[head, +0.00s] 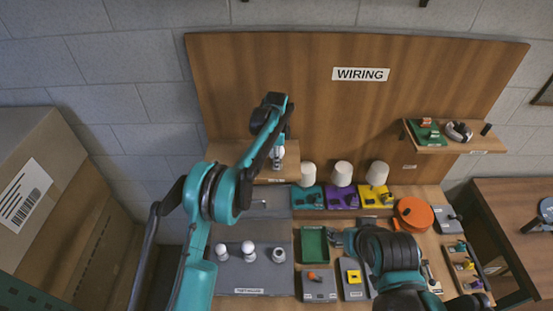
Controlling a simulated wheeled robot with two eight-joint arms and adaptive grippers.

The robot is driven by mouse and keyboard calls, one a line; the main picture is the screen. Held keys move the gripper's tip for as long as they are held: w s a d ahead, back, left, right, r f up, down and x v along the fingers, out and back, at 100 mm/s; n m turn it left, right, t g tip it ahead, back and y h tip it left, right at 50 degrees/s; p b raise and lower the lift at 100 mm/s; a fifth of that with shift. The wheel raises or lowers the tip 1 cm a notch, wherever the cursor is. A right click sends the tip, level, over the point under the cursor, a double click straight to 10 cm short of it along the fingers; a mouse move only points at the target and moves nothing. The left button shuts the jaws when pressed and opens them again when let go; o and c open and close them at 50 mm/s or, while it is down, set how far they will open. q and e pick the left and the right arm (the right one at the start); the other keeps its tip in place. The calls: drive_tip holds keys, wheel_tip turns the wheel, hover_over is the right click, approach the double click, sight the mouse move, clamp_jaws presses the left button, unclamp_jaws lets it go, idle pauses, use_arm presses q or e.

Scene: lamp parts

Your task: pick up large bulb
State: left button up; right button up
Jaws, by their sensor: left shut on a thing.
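My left gripper (280,141) is over the small wooden shelf at the back left, pointing down. It is shut on a white bulb (278,153), whose lower part shows below the fingers. I cannot tell whether the bulb touches the shelf. Several other white bulbs stand on the grey mat at the front left, among them one on the left (221,250) and one in the middle (248,248). My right gripper (336,237) is low beside the green tray, and its fingers are too small and dark to read.
The wooden shelf (225,160) stands against the board marked WIRING (450,75). The green tray (313,246) looks empty. An orange disc (413,213) lies at the right. A large cardboard box (60,190) is at the far left.

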use_arm(q)
drive_tip(key=shift+r, duration=0.45)
wheel_tip(320, 180, up, 3)
drive_tip(key=shift+f+b, duration=0.1)
drive_tip(key=shift+b, duration=0.3)
drive_tip(key=shift+c, duration=0.2)
drive_tip(key=s+d+r+b, duration=0.2)
drive_tip(key=s+d+r, duration=0.4)
drive_tip(key=s+d, duration=0.2)
drive_tip(key=s+a+f+n+b, duration=0.2)
drive_tip(key=s+f+b, duration=0.3)
drive_tip(key=f, duration=0.5)
drive_tip(key=s+a+f+n+b, duration=0.2)
drive_tip(key=s+f+b, duration=0.3)
drive_tip(key=f, duration=0.5)
drive_tip(key=s+a+f+n+b, duration=0.2)
drive_tip(key=s+f+b, duration=0.3)
drive_tip(key=f, duration=0.5)
drive_tip(key=shift+a+b, duration=0.5)
drive_tip(key=shift+b, duration=0.65)
drive_tip(key=shift+f+b, duration=1.45)
drive_tip(key=shift+f, duration=0.9)
